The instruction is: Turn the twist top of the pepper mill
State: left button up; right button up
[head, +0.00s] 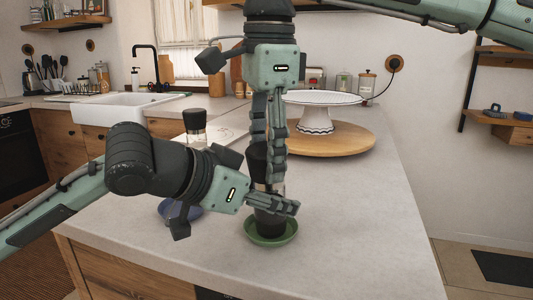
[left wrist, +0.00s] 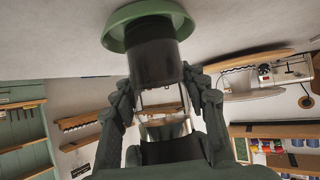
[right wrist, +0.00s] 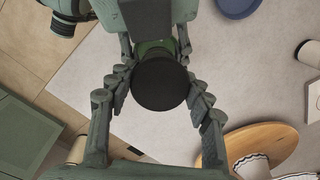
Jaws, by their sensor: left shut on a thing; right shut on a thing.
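The pepper mill (head: 257,160) stands upright in a small green dish (head: 268,242) on the counter. It has a black top, a clear middle and a black base. My left gripper (head: 285,206) comes in from the side and is shut around the lower body; the black base (left wrist: 155,62) shows between its fingers in the left wrist view. My right gripper (head: 268,178) points straight down and is shut on the twist top, which shows as a round black disc (right wrist: 160,86) between its fingers in the right wrist view. The fingers hide part of the mill.
A second black-topped clear container (head: 195,122) stands behind my left arm. A blue bowl (head: 178,212) is partly hidden by that arm. A white cake stand (head: 318,99) sits on a round wooden board (head: 350,143) behind. The counter to the right is clear.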

jog(key=m, duration=0.4)
jog(key=shift+m+t, duration=0.3)
jog(key=shift+m, duration=1.6)
jog(key=shift+m, duration=0.3)
jog(key=o, duration=1.2)
jog(key=shift+a, duration=0.1)
